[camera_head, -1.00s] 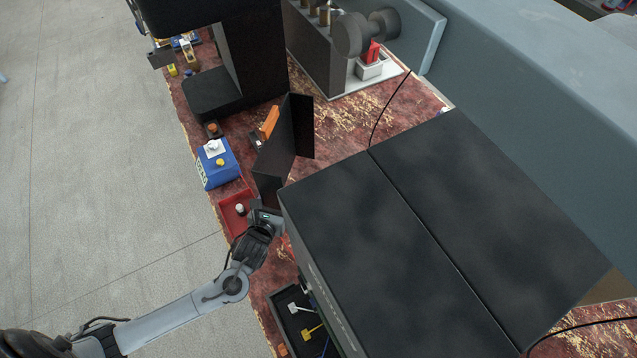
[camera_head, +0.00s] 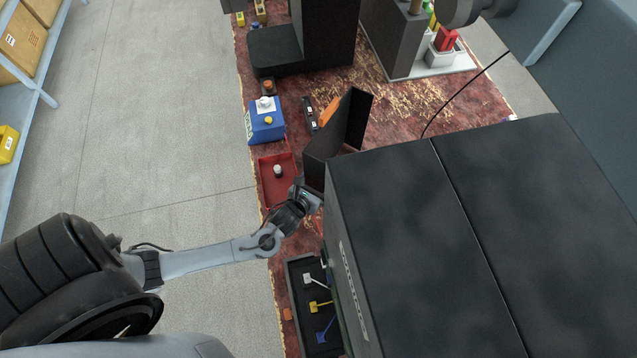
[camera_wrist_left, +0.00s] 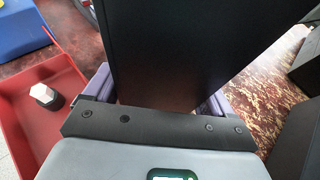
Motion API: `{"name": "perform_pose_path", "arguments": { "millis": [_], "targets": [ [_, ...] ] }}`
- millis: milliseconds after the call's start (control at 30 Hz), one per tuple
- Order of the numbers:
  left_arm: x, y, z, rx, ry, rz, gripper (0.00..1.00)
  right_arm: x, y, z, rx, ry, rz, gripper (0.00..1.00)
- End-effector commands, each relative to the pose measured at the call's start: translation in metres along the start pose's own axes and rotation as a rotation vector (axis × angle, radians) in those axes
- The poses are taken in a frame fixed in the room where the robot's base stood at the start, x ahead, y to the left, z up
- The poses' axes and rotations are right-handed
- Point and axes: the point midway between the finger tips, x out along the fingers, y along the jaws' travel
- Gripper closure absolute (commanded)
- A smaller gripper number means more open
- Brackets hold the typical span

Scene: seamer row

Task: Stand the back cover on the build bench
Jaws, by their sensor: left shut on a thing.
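The back cover (camera_head: 350,122) is a thin, dark, L-shaped folded panel, upright over the red-brown build bench (camera_head: 408,103). My left gripper (camera_head: 312,188) is at its near edge, beside the red tray. In the left wrist view the cover (camera_wrist_left: 180,50) rises between the purple fingers of my left gripper (camera_wrist_left: 160,100), which is shut on it. The lower edge of the cover is hidden, so I cannot tell whether it touches the bench. My right gripper is not in view.
A large black machine (camera_head: 430,240) stands close right of the cover. The red tray (camera_head: 266,180) holds a white-topped piece. A blue box (camera_head: 265,127) with buttons and an orange tool (camera_head: 330,110) lie left of the cover. A dark bin (camera_head: 292,290) is nearer. Bare bench shows behind the cover.

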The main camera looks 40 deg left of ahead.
Motion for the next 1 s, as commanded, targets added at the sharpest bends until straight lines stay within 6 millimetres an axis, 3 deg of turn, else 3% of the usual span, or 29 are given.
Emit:
{"name": "perform_pose_path", "arguments": {
  "millis": [500, 533, 600, 1000],
  "targets": [
    [0.0044, -0.0002, -0.0067, -0.002, -0.006, -0.001, 0.75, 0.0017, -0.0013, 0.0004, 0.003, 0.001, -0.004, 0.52],
    [0.0038, -0.0003, -0.009, -0.001, -0.001, -0.001, 0.11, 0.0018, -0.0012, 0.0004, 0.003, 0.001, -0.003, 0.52],
    [0.0037, -0.0003, -0.009, -0.001, 0.0, -0.001, 0.0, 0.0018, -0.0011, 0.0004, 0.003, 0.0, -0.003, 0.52],
    [-0.0044, -0.0002, -0.0075, 0.001, 0.001, -0.002, 0.0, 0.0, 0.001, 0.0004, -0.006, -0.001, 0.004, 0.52]
  ]
}}
